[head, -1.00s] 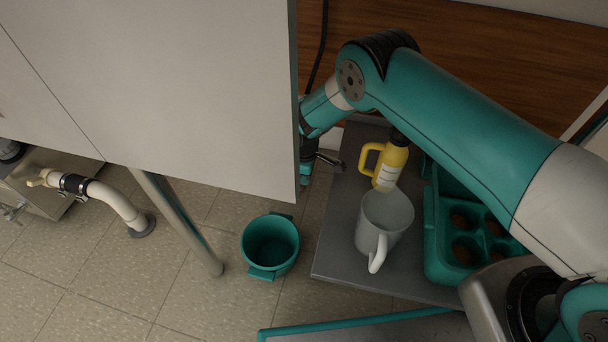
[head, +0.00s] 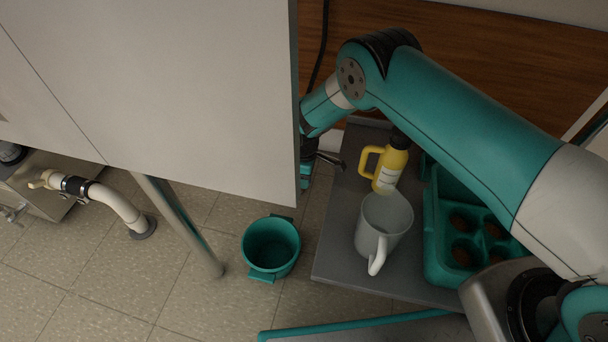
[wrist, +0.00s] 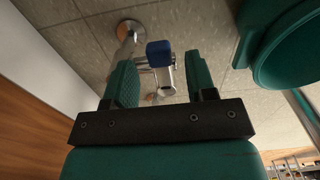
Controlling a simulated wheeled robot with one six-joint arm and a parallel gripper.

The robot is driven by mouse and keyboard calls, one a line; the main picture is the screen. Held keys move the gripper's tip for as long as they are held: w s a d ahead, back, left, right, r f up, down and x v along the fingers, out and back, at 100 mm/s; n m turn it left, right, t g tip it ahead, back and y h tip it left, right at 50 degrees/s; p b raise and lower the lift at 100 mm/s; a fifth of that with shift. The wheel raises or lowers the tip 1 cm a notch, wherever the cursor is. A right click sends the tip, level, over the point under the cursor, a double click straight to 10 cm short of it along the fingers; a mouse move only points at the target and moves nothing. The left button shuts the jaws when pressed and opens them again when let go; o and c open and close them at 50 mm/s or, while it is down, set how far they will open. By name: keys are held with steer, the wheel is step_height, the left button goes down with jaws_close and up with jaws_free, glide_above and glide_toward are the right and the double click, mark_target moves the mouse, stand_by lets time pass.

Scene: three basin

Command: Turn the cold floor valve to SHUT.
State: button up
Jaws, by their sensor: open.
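In the wrist view a valve with a blue block-like handle (wrist: 158,53) stands on silvery pipework near the tiled floor. My gripper (wrist: 160,68) is open, with one teal finger on each side of the view. The blue handle shows in the gap between the fingertips, with space on both sides, nearer the right finger. I cannot tell how far beyond the tips it lies. No SHUT marking is readable. In the head view the white panel hides the valve and most of my gripper.
A white cabinet panel (head: 150,90) blocks the left of the head view. A teal bucket (head: 270,247) stands on the floor. A grey surface (head: 335,255) holds a white pitcher (head: 384,220), a yellow bottle (head: 391,165) and a teal carrier (head: 440,265). A wooden wall is behind.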

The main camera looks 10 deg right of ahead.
step_height(320, 180, up, 16)
steer(key=p, duration=0.7)
steer(key=shift+r, duration=0.2)
